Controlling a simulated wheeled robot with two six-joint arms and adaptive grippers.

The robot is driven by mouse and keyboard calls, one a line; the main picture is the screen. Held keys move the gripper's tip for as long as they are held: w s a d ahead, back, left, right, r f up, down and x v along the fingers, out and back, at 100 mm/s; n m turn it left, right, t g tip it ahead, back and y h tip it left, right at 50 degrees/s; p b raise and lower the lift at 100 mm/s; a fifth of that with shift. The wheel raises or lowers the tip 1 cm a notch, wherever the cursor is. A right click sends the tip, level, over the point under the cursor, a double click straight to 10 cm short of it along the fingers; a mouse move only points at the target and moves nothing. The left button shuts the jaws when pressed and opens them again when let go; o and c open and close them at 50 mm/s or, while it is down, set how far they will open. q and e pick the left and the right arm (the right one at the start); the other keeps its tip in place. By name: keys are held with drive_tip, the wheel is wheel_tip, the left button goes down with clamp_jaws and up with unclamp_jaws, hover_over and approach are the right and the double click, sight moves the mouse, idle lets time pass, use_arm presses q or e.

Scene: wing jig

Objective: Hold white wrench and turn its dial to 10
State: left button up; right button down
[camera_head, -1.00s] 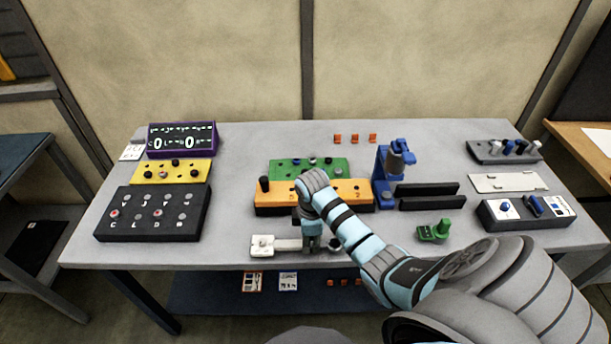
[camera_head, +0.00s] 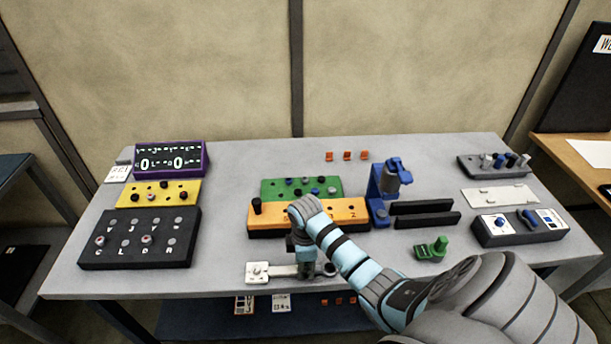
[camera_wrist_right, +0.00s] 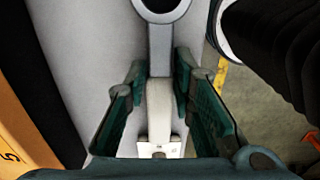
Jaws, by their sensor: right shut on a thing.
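The white wrench lies along the table's front edge. In the right wrist view, my right gripper's fingers (camera_wrist_right: 160,72) stand on both sides of the handle (camera_wrist_right: 159,98). The ring (camera_wrist_right: 162,8) is at the top and the white block (camera_wrist_right: 158,150) at the bottom. The dial reading is too small to tell.
An orange block (camera_head: 340,211) and a green block (camera_head: 290,188) stand behind my gripper. A blue stand (camera_head: 383,190), black rails (camera_head: 425,220) and a small green part (camera_head: 430,250) are to the right. A dark knob panel (camera_head: 140,240) is at the left, with clear table between.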

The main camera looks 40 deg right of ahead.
sight(306, 269)
drive_tip(key=c, duration=1.3)
unclamp_jaws()
drive_tip(key=shift+s, duration=0.15)
wheel_tip(306, 269, up, 8)
drive_tip(key=shift+f, duration=0.2)
